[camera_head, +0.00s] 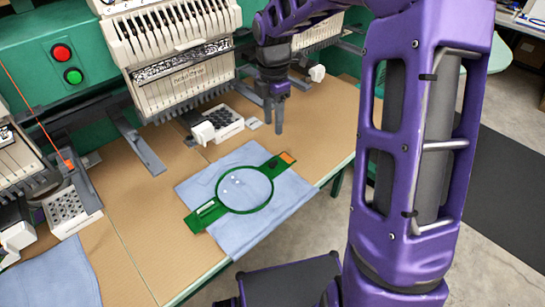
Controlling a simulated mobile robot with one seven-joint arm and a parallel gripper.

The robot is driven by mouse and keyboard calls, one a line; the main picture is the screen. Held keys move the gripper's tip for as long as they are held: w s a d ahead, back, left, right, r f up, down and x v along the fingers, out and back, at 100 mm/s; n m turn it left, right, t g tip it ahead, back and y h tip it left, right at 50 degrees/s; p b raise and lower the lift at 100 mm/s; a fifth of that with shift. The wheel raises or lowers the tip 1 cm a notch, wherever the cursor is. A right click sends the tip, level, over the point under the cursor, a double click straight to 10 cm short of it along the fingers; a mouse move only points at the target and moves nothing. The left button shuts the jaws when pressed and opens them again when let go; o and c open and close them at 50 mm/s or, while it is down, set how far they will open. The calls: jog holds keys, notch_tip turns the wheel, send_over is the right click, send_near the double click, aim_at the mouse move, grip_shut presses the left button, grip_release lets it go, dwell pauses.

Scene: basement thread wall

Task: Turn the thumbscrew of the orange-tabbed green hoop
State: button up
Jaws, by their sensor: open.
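A green hoop (245,211) lies flat on a folded light-blue cloth (245,243) on the table. It has a green arm on each side, and the right arm ends in an orange tab (288,157). A small dark part sits beside the tab, and a pale bar (207,208) lies on the left arm; I cannot tell which is the thumbscrew. My gripper (273,128) points down, open and empty. In the picture it is just above the orange tab, apart from the hoop; its exact height is unclear.
A green embroidery machine with white heads (182,88) stands along the back. A white tray (222,122) of dark round pieces is left of my gripper, and another tray (68,209) is farther left. Another blue cloth (52,283) lies front left. Bare tabletop (150,245) shows between the cloths.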

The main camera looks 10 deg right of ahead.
aim_at(273, 161)
notch_tip(273, 161, down, 14)
jog(key=shift+r, duration=0.1)
dwell(0.4)
grip_shut()
